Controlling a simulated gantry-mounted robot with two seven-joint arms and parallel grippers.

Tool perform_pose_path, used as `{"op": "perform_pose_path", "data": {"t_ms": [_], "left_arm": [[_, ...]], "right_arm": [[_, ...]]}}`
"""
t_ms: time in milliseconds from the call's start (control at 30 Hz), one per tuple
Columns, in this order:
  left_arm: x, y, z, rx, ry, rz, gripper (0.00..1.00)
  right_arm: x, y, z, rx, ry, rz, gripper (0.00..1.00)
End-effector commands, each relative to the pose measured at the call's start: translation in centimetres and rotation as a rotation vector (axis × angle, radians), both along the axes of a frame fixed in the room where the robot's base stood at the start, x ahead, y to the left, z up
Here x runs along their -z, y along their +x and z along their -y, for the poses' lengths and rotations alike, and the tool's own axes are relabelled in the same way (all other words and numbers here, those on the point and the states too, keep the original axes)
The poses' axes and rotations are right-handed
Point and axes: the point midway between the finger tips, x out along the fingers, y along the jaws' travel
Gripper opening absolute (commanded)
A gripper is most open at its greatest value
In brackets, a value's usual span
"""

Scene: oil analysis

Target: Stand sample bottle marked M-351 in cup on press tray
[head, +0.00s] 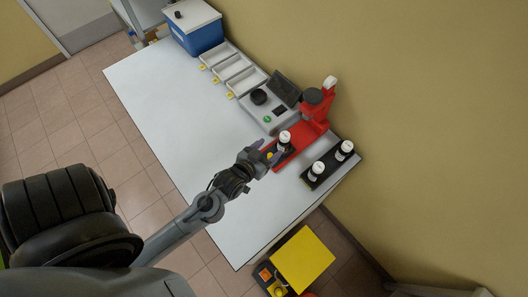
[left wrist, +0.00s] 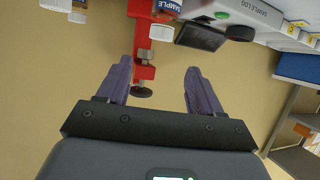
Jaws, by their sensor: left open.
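A sample bottle (head: 285,136) with a white cap and dark body stands at the near end of the red press (head: 313,112). In the left wrist view its label (left wrist: 171,6) reads SAMPLE. Its number is not legible, and its base and the cup are hidden, so I cannot tell how it is seated. My left gripper (head: 268,153) is open beside this bottle. In the left wrist view the fingers (left wrist: 160,68) are spread with nothing between them, and the bottle is beyond their tips. My right gripper is not in view.
A black rack (head: 329,168) with two more white-capped bottles (head: 317,169) (head: 347,147) stands to the right. A grey device (head: 268,108) with a dark screen, white trays (head: 232,67) and a blue bin (head: 197,33) line the back. The white table's (head: 165,105) front left is clear.

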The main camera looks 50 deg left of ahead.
Motion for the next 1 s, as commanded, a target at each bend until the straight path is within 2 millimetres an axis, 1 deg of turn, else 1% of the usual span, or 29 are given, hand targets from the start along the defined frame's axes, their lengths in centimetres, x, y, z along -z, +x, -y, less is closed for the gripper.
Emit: {"op": "perform_pose_path", "data": {"t_ms": [33,167,267,367,467,500,633,800,900,1000], "left_arm": [[-0.1,-0.6,0.1,0.0,0.0,-0.002,0.66],[-0.5,-1.4,0.5,0.006,-0.004,-0.015,0.66],[-0.6,-1.9,1.3,0.036,-0.015,-0.067,0.66],[-0.4,-2.6,2.8,0.087,-0.035,-0.17,0.66],[-0.3,-4.1,4.5,0.154,-0.048,-0.313,0.66],[-0.2,-4.9,5.2,0.18,-0.05,-0.375,0.66],[-0.4,-7.9,6.8,0.258,-0.04,-0.569,0.66],[-1.0,-11.6,7.7,0.32,-0.009,-0.766,0.66],[-1.2,-13.0,7.9,0.337,0.004,-0.834,0.66],[-1.4,-13.7,7.9,0.344,0.011,-0.867,0.66]], "right_arm": [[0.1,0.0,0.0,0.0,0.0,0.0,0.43],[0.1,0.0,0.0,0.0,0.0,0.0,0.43],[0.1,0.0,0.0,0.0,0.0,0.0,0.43],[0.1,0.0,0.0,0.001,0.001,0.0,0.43],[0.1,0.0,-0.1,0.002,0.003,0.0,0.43],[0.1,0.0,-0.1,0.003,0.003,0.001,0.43],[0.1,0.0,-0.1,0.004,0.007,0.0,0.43],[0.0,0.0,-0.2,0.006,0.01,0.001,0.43],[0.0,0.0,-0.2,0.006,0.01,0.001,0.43],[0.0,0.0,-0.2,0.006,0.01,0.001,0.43]]}}
